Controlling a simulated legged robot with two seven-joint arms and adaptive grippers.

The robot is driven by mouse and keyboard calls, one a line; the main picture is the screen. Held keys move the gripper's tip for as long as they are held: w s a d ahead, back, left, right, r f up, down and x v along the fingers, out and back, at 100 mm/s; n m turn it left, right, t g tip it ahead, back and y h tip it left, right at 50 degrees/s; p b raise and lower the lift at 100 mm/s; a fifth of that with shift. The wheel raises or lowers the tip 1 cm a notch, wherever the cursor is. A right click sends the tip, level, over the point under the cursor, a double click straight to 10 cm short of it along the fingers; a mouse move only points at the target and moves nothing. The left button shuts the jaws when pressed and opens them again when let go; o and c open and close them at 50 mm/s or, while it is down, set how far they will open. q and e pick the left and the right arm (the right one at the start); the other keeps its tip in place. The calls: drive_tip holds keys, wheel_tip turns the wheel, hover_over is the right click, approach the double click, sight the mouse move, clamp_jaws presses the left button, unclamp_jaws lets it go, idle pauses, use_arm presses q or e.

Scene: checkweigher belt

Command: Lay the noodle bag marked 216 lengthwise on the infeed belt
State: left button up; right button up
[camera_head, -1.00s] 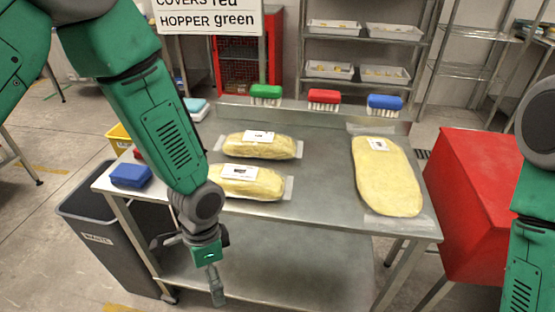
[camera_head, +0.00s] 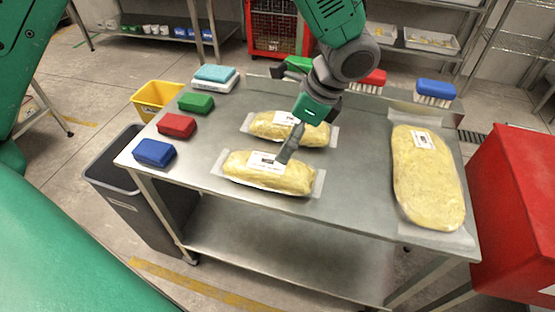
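Three yellow noodle bags with white labels lie on a steel table: a front bag (camera_head: 262,178), a rear bag (camera_head: 268,129) and a large bag (camera_head: 425,180) at the right. Their numbers are too small to read, so I cannot tell which is 216. My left gripper (camera_head: 286,154) points down from above. Its fingertips overlap the right end of the front bag's label, and I cannot tell whether they touch it. The fingers show edge-on, so their opening is unclear. They partly cover the rear bag too. My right gripper and the infeed belt are not in view.
Blue (camera_head: 154,152), red (camera_head: 176,125) and green (camera_head: 196,102) blocks line the steel table's (camera_head: 350,200) left side. Upright brushes, including a blue one (camera_head: 435,92), stand along the back. A red housing (camera_head: 515,205) stands at the right. The table middle-right is clear.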

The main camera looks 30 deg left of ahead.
sight(273, 163)
use_arm(q)
drive_tip(key=x, duration=0.4)
drive_tip(key=d+b+x, duration=0.1)
drive_tip(key=x, duration=0.2)
drive_tip(key=shift+s+f, duration=0.1)
drive_tip(key=shift+s, duration=0.1)
drive_tip(key=x, duration=0.3)
drive_tip(key=a+x, duration=0.1)
drive_tip(key=x, duration=0.1)
drive_tip(key=shift+s+b, duration=0.3)
drive_tip(key=shift+s, duration=0.05)
drive_tip(key=shift+a+f, duration=0.15)
drive_tip(key=shift+f, duration=0.2)
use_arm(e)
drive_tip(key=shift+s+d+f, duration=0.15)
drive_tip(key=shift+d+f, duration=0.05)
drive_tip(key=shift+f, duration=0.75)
use_arm(q)
drive_tip(key=shift+r, duration=0.1)
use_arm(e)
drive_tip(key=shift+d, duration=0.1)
use_arm(q)
drive_tip(key=shift+d, duration=0.25)
drive_tip(key=c, duration=1.7)
drive_tip(key=shift+a, duration=0.1)
